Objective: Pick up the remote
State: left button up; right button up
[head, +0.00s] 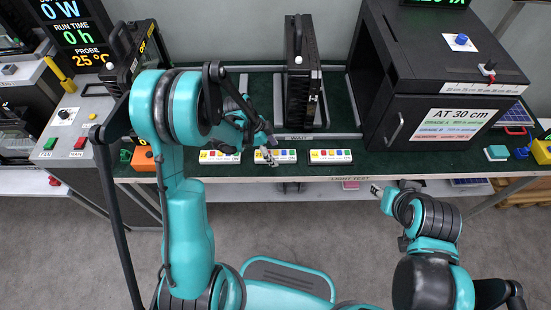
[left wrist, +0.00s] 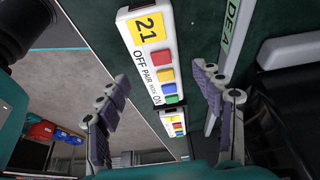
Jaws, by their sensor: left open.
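Several white remotes with yellow number labels and coloured buttons lie along the front edge of the dark green bench: a left one (head: 222,157), a middle one (head: 282,156) and a right one (head: 330,156). My left gripper (head: 268,147) is over the front edge near the middle remote and partly covers it. In the left wrist view, a remote labelled 21 (left wrist: 152,50) lies between and beyond the open, empty fingers of the left gripper (left wrist: 158,85). Another remote (left wrist: 174,123) lies past its end. My right gripper (head: 378,190) is in front of the bench, away from the remotes; its jaws are too small to read.
A black floodlight housing (head: 302,85) stands upright behind the remotes. A large black box (head: 430,85) marked AT 30 cm fills the bench's right. A panel with displays and buttons (head: 72,130) is at left. The floor (head: 100,240) in front is clear.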

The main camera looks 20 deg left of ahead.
pick_arm(q)
jog(key=shift+w+d+f, duration=0.1)
jog(key=shift+d+f, duration=0.1)
jog(key=shift+f, duration=0.3)
jog(key=shift+r, duration=0.1)
jog(key=c, duration=1.3)
jog(key=shift+r, duration=0.1)
